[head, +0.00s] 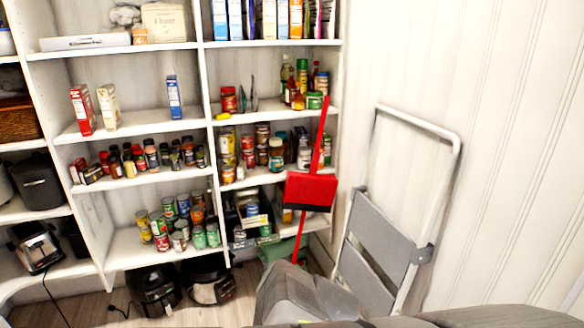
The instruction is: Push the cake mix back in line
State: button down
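On the middle shelf (140,125) of the left bay stand three upright boxes: a red and white box (83,110), a cream box (108,107) and a blue and white box (174,97). The red box stands close to the shelf's front edge, with the cream box just right of it. My gripper cannot be made out; grey parts at the bottom show no fingertips.
Spice jars (130,160) and cans (170,225) fill the shelves below. More boxes (265,18) stand on the upper right shelf. A red dustpan (311,190) and a folded step ladder (385,255) stand right of the shelving. Appliances (155,288) sit on the floor.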

aim_at(80, 96)
jog(key=u, duration=1.35)
